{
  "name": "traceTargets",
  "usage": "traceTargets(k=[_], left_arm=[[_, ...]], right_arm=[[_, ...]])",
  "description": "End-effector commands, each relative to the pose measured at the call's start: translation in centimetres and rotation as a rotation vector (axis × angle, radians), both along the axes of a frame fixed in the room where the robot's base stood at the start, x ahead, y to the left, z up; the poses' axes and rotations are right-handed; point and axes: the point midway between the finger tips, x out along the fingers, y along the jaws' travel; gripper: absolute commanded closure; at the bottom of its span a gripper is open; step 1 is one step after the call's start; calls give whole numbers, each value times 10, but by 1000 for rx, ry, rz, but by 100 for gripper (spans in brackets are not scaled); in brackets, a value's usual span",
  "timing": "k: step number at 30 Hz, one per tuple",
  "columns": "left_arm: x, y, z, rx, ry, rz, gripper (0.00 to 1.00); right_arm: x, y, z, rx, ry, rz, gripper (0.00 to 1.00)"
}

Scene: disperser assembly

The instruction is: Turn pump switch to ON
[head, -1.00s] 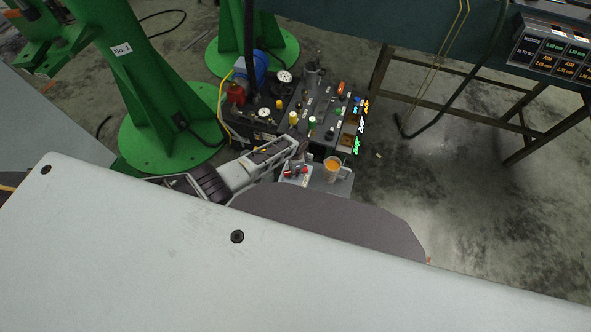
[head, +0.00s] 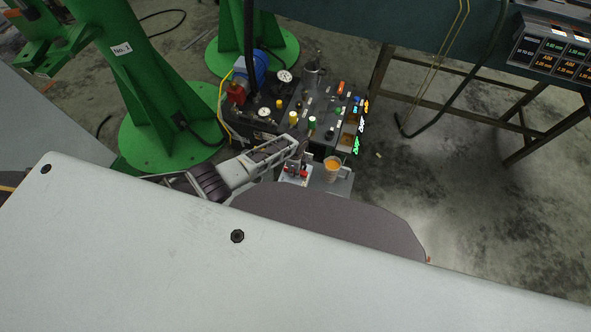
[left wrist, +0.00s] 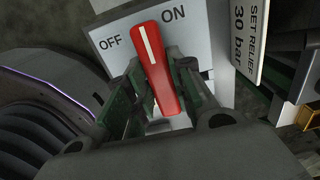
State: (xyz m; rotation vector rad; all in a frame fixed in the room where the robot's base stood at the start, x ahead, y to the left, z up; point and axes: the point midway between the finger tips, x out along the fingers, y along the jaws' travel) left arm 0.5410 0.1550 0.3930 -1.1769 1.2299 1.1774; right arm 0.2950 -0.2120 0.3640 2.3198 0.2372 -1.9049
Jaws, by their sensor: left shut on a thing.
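The pump switch is a red lever (left wrist: 158,68) with a white stripe, in front of a white plate (left wrist: 115,35) marked OFF on the left and ON on the right. In the left wrist view the lever stands nearly upright between the two labels, leaning slightly left. My left gripper (left wrist: 157,95) is shut on the lever, a finger on each side. In the head view my left gripper (head: 297,152) reaches the switch's white plate (head: 291,181), and the lever is partly hidden. My right gripper is not in view.
A cup with orange contents (head: 333,166) stands just right of the switch. Behind is a dark hydraulic unit with gauges (head: 284,76), knobs and a blue motor (head: 262,68). A "SET RELIEF 30 bar" sign (left wrist: 250,35) stands right of the plate. Green columns (head: 165,125) rise at left.

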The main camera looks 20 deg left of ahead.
Motion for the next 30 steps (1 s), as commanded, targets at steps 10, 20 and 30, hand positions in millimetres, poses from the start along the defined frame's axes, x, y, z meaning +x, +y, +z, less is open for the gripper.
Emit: traceTargets(k=[10, 20, 30], left_arm=[[1, -2, 1, -2, -2, -10, 100], [0, -1, 0, -1, -1, -7, 55], [0, 0, 2, 0, 0, -6, 55]], right_arm=[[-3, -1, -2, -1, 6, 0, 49], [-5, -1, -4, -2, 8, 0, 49], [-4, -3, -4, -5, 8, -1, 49]])
